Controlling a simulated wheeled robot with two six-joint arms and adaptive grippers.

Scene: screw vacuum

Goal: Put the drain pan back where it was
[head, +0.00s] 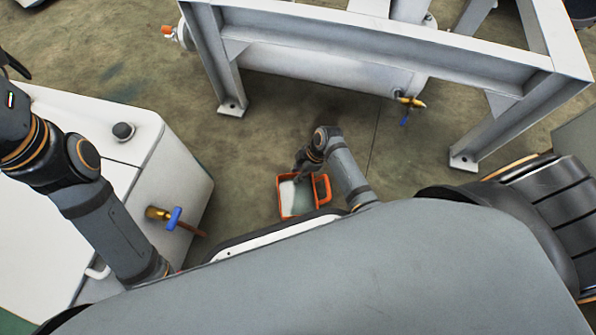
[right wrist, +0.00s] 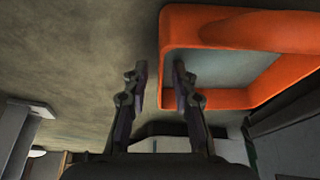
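The drain pan (head: 281,203) is an orange pan with a pale grey inside, standing on the floor between the white cabinet and the metal frame. In the right wrist view its orange rim (right wrist: 235,98) fills the upper right. My right gripper (head: 299,172) is over the pan's far edge in the head view. In the right wrist view my right gripper (right wrist: 161,82) is open, one finger to each side of the pan wall's line; contact cannot be told. Of my left gripper only a dark part (head: 12,64) shows at the left edge.
A white cabinet (head: 60,120) with a black knob and a brass valve with blue handle (head: 172,216) stands at the left. A grey metal frame (head: 400,50) holds a tank with a brass drain valve (head: 410,102).

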